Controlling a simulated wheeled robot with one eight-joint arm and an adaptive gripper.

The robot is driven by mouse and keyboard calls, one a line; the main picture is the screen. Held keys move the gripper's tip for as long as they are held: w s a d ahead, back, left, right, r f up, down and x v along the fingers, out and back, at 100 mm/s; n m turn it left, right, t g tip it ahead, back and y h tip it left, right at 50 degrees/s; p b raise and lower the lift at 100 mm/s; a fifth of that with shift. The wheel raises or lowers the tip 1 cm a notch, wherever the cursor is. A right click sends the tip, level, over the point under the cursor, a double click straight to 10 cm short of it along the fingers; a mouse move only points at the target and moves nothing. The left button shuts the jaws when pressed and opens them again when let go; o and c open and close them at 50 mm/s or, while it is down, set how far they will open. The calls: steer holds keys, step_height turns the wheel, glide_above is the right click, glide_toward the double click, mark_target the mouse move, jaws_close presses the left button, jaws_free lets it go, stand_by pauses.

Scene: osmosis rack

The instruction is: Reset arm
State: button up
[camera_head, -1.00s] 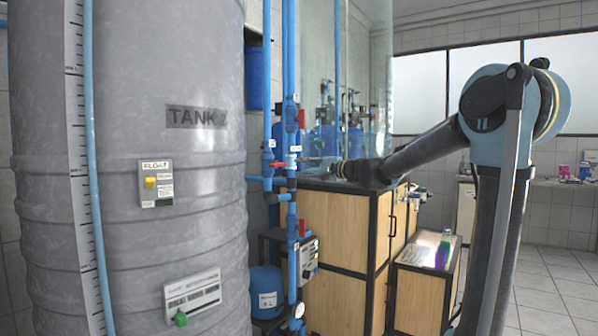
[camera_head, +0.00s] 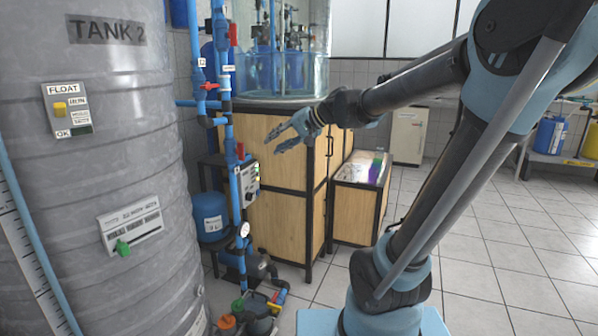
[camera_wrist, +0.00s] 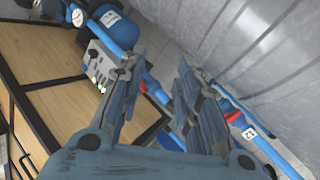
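My arm reaches in from the right in the head view and extends left in front of the wooden cabinet (camera_head: 272,190). My gripper (camera_head: 272,144) points left and a little down, towards the blue pipes. Its two fingers are apart with nothing between them. It also shows in the wrist view (camera_wrist: 161,60), where the fingers are spread over the pipes and a blue vessel behind. I cannot see it touching anything.
A large grey tank (camera_head: 115,190) fills the left side. Vertical blue pipes (camera_head: 235,185) with red valves and a control box (camera_head: 247,180) stand beside it. A low wooden cabinet (camera_head: 355,205) stands mid-scene. The tiled floor at right (camera_head: 510,265) is open.

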steer(key=s+d+f+g+h, duration=0.2)
steer(key=s+d+f+h, duration=0.8)
steer(key=s+d+f, duration=1.2)
steer(key=d+f, duration=0.2)
steer(key=d, duration=0.2)
steer(key=shift+f+n+g+h, duration=0.3)
steer(key=shift+s, duration=0.1)
